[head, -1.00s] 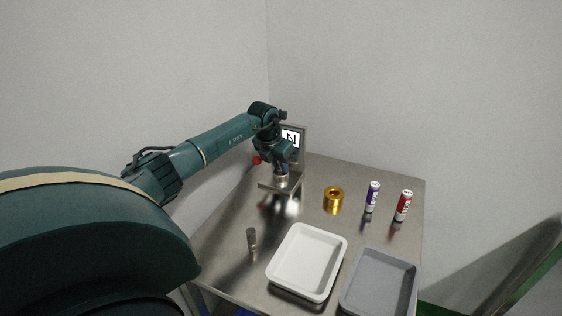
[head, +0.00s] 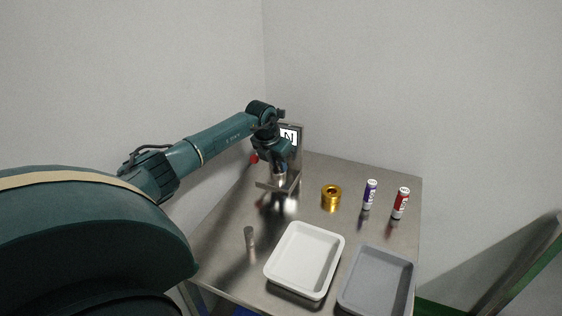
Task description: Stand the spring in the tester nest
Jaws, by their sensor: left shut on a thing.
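The tester stands at the back of the steel table, with an upright panel (head: 289,134) marked N, a flat base plate (head: 291,187) and a red knob (head: 254,158) at its left. My left gripper (head: 280,175) points down over the base plate, close in front of the panel. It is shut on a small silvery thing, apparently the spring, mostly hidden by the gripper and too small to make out. The nest is hidden under the gripper, so I cannot tell whether the spring touches it. My right gripper is not in view.
A gold ring-shaped part (head: 331,197), a purple-and-white cylinder (head: 370,195) and a red-and-white one (head: 400,203) stand to the right. A small grey cylinder (head: 250,237) stands at front left. A white tray (head: 270,268) and a grey tray (head: 345,290) lie in front.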

